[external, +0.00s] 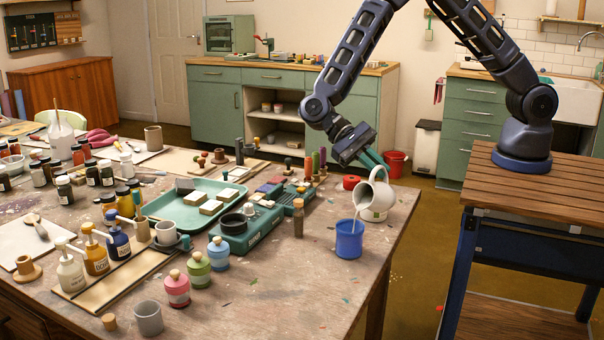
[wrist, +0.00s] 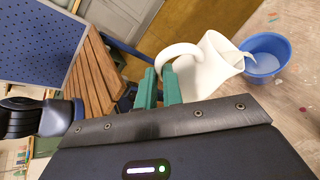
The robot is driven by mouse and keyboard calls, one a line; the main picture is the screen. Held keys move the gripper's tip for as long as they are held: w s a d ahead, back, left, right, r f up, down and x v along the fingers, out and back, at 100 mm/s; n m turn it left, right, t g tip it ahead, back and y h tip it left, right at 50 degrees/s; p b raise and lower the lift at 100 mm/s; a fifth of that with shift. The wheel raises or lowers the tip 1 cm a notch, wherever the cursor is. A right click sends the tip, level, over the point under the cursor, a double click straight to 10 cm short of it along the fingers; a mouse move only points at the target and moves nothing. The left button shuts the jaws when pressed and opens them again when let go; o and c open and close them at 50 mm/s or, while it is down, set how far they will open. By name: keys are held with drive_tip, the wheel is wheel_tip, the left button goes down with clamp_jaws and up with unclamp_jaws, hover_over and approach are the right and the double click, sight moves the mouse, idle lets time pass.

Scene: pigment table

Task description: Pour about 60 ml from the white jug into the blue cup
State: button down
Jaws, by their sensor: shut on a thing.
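The white jug (external: 377,199) is tilted, its mouth to the left and down, just above and right of the blue cup (external: 349,240). A thin pale stream runs from the jug's lip into the cup. My gripper (external: 376,162) is shut on the jug's handle. In the wrist view, the green fingers of my gripper (wrist: 158,88) meet the handle of the white jug (wrist: 208,66). There the blue cup (wrist: 265,55) stands upright on the table with whitish liquid inside. The exact level in the cup is unclear.
A corked vial (external: 298,217) stands left of the cup, with a teal box (external: 247,232) beyond it. A red round object (external: 352,182) lies behind the jug. The table (external: 310,290) is bare in front of the cup, and its right edge is close to the jug.

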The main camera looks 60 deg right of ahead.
drive_tip(key=shift+w+a+r+m+h+b, duration=0.1)
drive_tip(key=shift+a+r+m+h+b, duration=0.2)
drive_tip(key=shift+b, duration=0.1)
idle(0.5)
drive_tip(key=shift+w+a+f+m+g+h+b, duration=0.1)
drive_tip(key=shift+w+a+m+g+h+b, duration=0.15)
drive_tip(key=shift+a, duration=0.2)
drive_tip(key=shift+w+a+f+m+g+h+b, duration=0.1)
drive_tip(key=shift+w+a+b, duration=0.05)
drive_tip(key=shift+a+b, duration=0.25)
idle(0.4)
